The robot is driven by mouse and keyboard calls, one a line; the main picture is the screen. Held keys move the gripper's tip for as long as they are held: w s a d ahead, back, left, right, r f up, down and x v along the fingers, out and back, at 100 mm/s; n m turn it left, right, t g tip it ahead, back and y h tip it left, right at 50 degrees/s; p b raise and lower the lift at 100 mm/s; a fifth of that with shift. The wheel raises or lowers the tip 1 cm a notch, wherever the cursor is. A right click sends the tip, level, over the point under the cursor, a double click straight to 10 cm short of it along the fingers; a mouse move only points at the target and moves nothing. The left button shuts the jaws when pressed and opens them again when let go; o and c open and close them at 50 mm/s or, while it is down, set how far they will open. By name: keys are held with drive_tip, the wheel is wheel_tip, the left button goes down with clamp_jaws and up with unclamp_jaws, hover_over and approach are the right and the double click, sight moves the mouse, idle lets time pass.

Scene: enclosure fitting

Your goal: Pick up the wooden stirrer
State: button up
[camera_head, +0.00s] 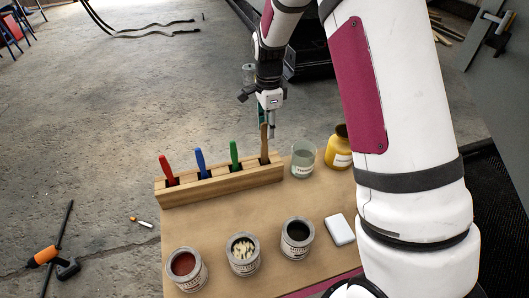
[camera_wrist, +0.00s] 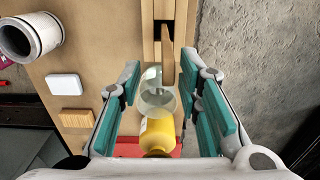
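The wooden stirrer (camera_head: 264,143) stands upright in the rightmost slot of a wooden rack (camera_head: 222,188) on the table. It also shows in the wrist view (camera_wrist: 167,48) at the top centre. My gripper (camera_head: 268,125) is at the stirrer's upper end in the head view. In the wrist view my gripper (camera_wrist: 166,88) is open, its two teal-padded fingers wide apart with the stirrer's line between them. I see no finger contact with the stirrer. The stirrer's lower end is hidden in the rack.
Red (camera_head: 168,168), blue (camera_head: 201,160) and green (camera_head: 234,152) handled tools stand in the same rack. A glass jar (camera_head: 304,162) and yellow jar (camera_head: 339,150) are close to its right. Tins (camera_head: 243,254) and a white block (camera_head: 339,230) are at the front.

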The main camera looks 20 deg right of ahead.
sight(265, 138)
drive_tip(key=shift+w+a+f+p, duration=0.15)
drive_tip(key=shift+a+f+p, duration=0.05)
drive_tip(key=shift+f, duration=1.1)
drive_tip(key=shift+w+a+f+p, duration=0.15)
drive_tip(key=shift+f, duration=1.15)
clamp_jaws()
